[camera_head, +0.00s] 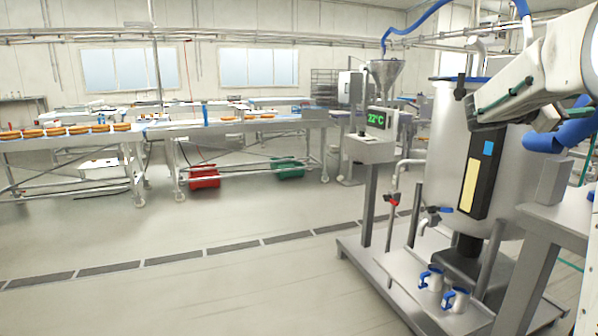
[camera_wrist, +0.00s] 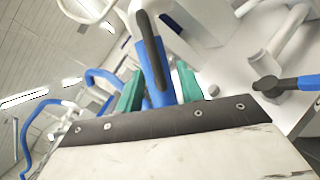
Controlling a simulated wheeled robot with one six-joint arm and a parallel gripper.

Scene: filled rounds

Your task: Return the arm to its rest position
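My gripper (camera_wrist: 158,88) has green fingers, which stand apart in the wrist view. A blue and black handle (camera_wrist: 153,55) shows between them. I cannot tell whether it touches them or lies behind, but I see no clear grip. In the head view my arm (camera_head: 560,65) reaches in from the upper right, raised in front of the large steel tank (camera_head: 443,140). A green finger part of my gripper (camera_head: 503,95) shows there near the tank's upper side; the fingertips are not clear.
Another blue handle (camera_wrist: 300,84) shows at the right of the wrist view. Open floor (camera_head: 200,270) lies left.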

